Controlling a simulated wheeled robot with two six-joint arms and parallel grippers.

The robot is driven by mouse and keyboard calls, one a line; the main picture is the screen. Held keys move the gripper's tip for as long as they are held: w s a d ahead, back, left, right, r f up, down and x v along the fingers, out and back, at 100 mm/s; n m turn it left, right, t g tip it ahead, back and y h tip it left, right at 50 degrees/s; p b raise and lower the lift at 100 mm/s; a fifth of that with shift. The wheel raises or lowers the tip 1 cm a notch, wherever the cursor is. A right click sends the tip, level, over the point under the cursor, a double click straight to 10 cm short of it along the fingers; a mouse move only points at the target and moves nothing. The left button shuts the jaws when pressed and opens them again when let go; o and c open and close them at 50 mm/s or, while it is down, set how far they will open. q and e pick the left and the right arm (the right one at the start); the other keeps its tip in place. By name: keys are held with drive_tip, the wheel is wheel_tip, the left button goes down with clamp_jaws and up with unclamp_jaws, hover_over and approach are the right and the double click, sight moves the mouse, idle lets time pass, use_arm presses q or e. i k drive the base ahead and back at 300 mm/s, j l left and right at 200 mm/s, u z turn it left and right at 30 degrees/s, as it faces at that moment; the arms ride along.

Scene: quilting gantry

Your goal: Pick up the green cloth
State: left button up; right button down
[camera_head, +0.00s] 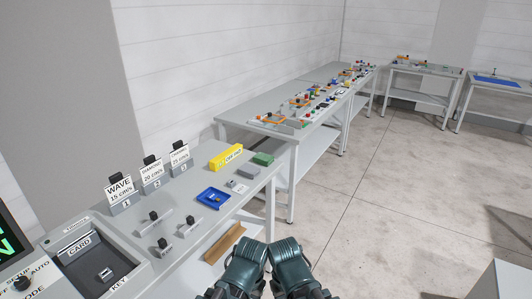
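A small green block-shaped item (263,159), which looks like the folded green cloth, lies on the grey table at the left, near its far right corner. It sits just right of a yellow box (226,157) with dark lettering. Two dark teal parts of my own arms show side by side at the bottom centre, in front of the table. No gripper fingers can be made out on them. Nothing touches the green cloth.
The grey table (185,184) also holds a blue tray (213,197), small grey fixtures and several numbered sign cards (151,171). A long cluttered bench (260,103) stands behind. Open floor (385,200) lies to the right.

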sight(265, 160)
drive_tip(key=i+l+u, duration=0.1)
drive_tip(key=i+l, duration=0.45)
drive_tip(key=i, duration=0.15)
drive_tip(key=i+l+u, duration=0.1)
drive_tip(key=i+l, duration=0.5)
drive_tip(key=i, duration=0.05)
